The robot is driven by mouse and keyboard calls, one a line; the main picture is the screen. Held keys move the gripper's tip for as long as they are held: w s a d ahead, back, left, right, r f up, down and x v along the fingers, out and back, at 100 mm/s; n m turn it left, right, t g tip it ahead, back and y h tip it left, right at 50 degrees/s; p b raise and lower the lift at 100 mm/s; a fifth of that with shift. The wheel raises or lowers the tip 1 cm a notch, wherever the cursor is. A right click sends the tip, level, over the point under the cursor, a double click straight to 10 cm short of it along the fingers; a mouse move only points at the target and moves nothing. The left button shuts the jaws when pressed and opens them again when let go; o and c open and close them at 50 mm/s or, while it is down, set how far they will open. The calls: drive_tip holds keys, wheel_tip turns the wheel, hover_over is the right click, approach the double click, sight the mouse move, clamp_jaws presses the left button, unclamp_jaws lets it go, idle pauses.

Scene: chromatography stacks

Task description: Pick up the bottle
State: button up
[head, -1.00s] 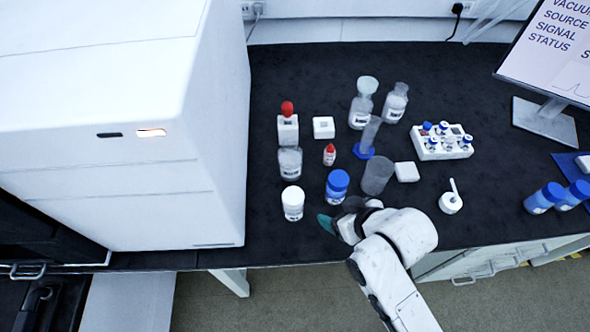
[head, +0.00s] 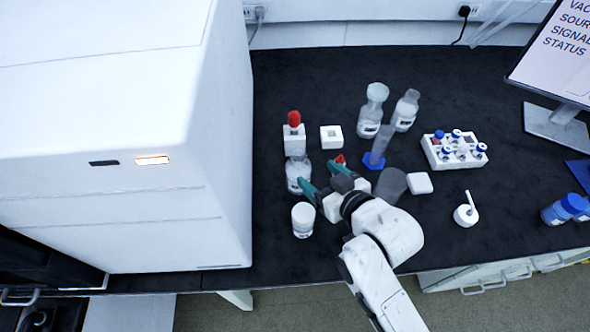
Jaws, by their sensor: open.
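My gripper (head: 316,172) is open over the left-middle of the bench, its teal fingers spread and pointing up and left. A small bottle with a red cap (head: 340,158) is mostly hidden just behind the right finger. A clear glass bottle (head: 295,175) stands just beyond the left finger; I cannot tell if they touch. A white bottle (head: 302,219) stands below the left finger. Clear bottles (head: 370,118) and (head: 405,112) stand farther back. The blue-capped bottle that stood near here earlier is hidden by my gripper and arm.
A red-topped item in a white block (head: 294,138), a white square block (head: 331,138), a cylinder on a blue base (head: 380,148), a grey beaker (head: 392,183) and a vial rack (head: 455,151) surround my gripper. A large white instrument (head: 120,120) walls off the left.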

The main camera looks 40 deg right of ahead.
sight(303, 162)
drive_tip(key=p+x, duration=0.1)
drive_tip(key=x, duration=0.8)
drive_tip(key=shift+w, duration=0.4)
drive_tip(key=shift+a, duration=0.1)
clamp_jaws()
idle(0.4)
